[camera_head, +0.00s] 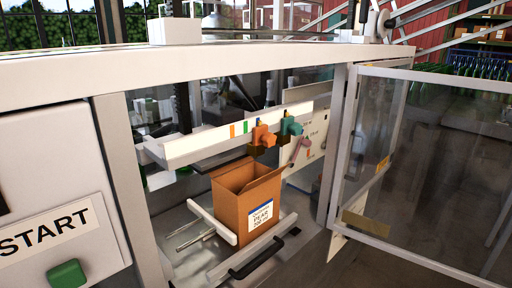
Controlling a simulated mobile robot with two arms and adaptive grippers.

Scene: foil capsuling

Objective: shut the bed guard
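A framed transparent door (352,166), which looks like the bed guard, stands swung open at the right. Its pale frame is hinged at the right post of the machine opening, and its clear panel (440,160) reaches past the right edge of the view. A small yellowish plate (366,223) sits low on its frame near the hinge side. The machine opening beside it is uncovered, and the inside shows. Neither of my grippers is in view, so their positions and states are hidden.
An open brown carton (245,205) stands inside the opening between white rails. A white bar (235,135) with orange (263,136) and teal (291,127) knobs crosses above it. A START panel with a green button (66,274) is at left. Green bottles (455,72) stand behind the door.

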